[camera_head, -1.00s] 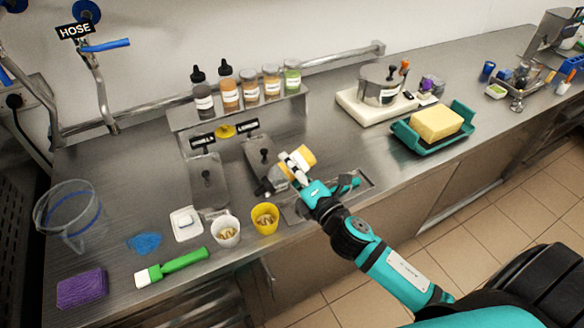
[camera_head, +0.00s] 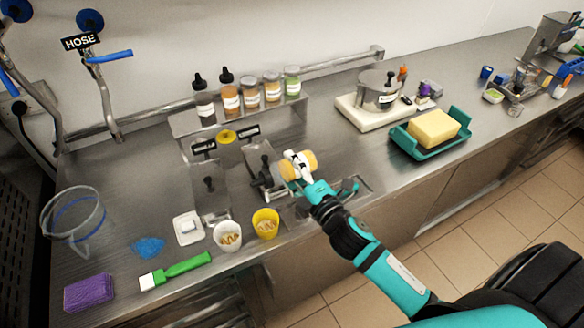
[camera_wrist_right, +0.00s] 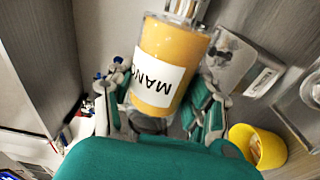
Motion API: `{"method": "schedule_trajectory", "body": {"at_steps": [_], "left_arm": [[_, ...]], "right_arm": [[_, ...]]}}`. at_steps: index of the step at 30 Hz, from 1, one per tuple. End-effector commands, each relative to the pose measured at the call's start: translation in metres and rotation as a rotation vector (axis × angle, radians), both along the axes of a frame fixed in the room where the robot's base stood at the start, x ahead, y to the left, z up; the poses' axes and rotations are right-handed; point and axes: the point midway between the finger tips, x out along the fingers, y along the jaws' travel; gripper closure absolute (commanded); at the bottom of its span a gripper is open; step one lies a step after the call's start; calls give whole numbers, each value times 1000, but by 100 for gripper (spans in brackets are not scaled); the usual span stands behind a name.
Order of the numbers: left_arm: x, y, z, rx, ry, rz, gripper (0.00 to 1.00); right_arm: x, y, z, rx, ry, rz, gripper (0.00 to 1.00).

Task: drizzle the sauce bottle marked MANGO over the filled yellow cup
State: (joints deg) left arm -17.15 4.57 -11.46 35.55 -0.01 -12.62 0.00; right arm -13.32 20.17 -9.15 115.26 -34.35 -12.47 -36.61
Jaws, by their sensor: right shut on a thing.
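My right gripper (camera_head: 297,172) is shut on an orange-yellow bottle (camera_head: 299,163), held tilted above the counter. In the right wrist view the bottle (camera_wrist_right: 163,55) shows a white label reading MANGO, upside down, between my gripper's two fingers. The yellow cup (camera_head: 265,224) stands upright on the counter, below and left of the gripper, with pale brown contents inside. It also shows in the right wrist view (camera_wrist_right: 258,148) at the lower right, apart from the bottle. My left gripper is not in view.
A white cup (camera_head: 227,236) with brown swirls on its contents stands just left of the yellow cup. A rack (camera_head: 240,110) of several sauce bottles is behind. A green-handled brush (camera_head: 175,270), purple sponge (camera_head: 89,292) and butter tray (camera_head: 431,142) are also on the counter.

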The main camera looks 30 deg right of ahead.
Motion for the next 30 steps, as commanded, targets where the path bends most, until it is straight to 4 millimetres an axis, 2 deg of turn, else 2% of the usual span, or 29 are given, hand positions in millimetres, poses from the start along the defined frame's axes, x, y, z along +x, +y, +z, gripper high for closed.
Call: {"method": "schedule_trajectory", "body": {"at_steps": [5, 24, 30], "left_arm": [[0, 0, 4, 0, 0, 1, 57], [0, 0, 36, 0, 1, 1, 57], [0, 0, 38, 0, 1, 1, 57]], "right_arm": [[0, 0, 4, 22, 1, 1, 81], [0, 0, 30, 352, 40, 1, 81], [0, 0, 31, 397, 45, 1, 81]]}}
